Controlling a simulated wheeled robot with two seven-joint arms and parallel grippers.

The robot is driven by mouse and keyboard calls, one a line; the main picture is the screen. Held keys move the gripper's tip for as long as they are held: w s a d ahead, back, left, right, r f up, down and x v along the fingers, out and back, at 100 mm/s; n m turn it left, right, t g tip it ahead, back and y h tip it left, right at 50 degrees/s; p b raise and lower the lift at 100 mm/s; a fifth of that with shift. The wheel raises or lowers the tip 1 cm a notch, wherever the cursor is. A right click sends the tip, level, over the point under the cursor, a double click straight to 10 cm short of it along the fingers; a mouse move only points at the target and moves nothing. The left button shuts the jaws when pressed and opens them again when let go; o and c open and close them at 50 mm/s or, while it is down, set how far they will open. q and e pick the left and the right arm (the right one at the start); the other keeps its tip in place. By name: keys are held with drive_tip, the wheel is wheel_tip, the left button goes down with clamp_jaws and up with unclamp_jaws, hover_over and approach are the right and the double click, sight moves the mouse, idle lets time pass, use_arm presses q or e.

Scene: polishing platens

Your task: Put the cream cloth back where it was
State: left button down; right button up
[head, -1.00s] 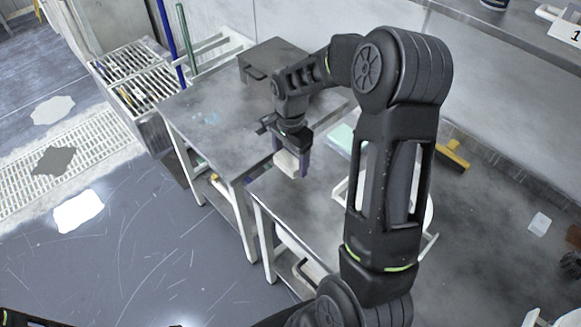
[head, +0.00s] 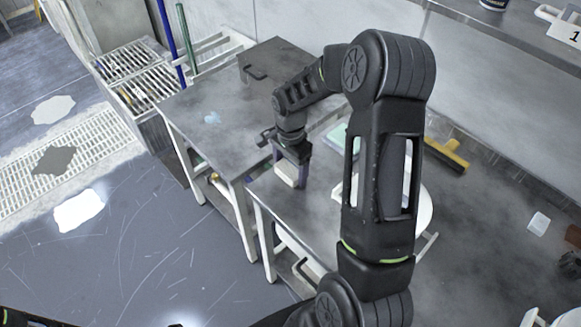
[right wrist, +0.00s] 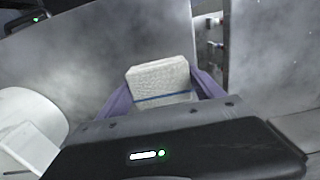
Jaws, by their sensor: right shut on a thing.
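The cream cloth (head: 286,174) is a folded pale block between the jaws of my right gripper (head: 290,168). The gripper points down over the left part of the front grey table (head: 315,207), close to its edge by the rear table. In the right wrist view the cloth (right wrist: 160,77) shows its woven face and a blue line, with purple fingers (right wrist: 160,97) on both sides. I cannot tell whether the cloth touches the tabletop. My left gripper is not in view.
A pale green pad (head: 340,136) lies behind the gripper. A white round thing (head: 424,208) is partly hidden by my right arm. A yellow-headed tool (head: 447,155) lies further right. The rear table (head: 220,140) carries a dark box-like thing (head: 275,60) and is mostly clear.

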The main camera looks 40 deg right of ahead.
sight(290, 168)
drive_tip(key=o, duration=1.3)
wheel_tip(290, 168, up, 12)
drive_tip(key=shift+r, duration=0.1)
